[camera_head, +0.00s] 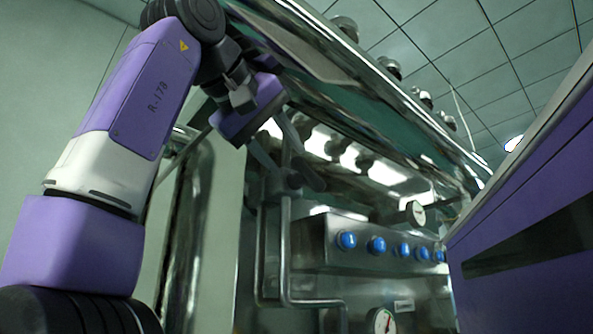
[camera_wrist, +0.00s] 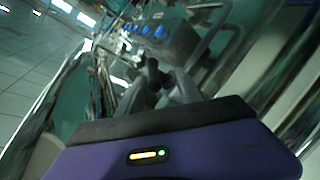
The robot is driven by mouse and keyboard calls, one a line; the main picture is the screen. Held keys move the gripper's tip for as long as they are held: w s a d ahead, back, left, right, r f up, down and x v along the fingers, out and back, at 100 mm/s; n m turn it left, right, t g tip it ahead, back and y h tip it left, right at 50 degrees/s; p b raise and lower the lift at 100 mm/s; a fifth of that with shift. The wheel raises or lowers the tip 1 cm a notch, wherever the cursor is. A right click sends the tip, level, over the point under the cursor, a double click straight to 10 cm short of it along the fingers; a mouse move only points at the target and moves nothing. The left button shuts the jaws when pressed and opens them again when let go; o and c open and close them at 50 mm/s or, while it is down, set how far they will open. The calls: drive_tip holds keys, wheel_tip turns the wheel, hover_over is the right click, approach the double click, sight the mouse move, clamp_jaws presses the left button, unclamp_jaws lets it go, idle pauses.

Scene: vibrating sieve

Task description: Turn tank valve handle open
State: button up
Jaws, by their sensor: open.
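The tank valve handle (camera_head: 291,181) is a small dark handle at the top of a vertical metal pipe, left of the control box in the head view. In the wrist view the dark handle (camera_wrist: 152,74) shows just beyond and between the fingertips. My gripper (camera_head: 289,160) reaches down towards it from the upper left, with its two grey fingers apart. It also shows in the wrist view (camera_wrist: 160,84), with nothing clearly held. The fingertips are very close to the handle; I cannot tell whether they touch it. Part of the handle is hidden by the fingers.
A metal control box (camera_head: 334,240) with several blue knobs stands right of the pipe (camera_head: 286,250). A round gauge (camera_head: 381,321) sits below it and another gauge (camera_head: 415,213) above it. A large shiny metal frame slants overhead. A purple panel (camera_head: 535,225) fills the right side.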

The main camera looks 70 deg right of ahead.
drive_tip(key=shift+w+a, duration=0.1)
drive_tip(key=shift+a, duration=0.9)
drive_tip(key=shift+w, duration=0.1)
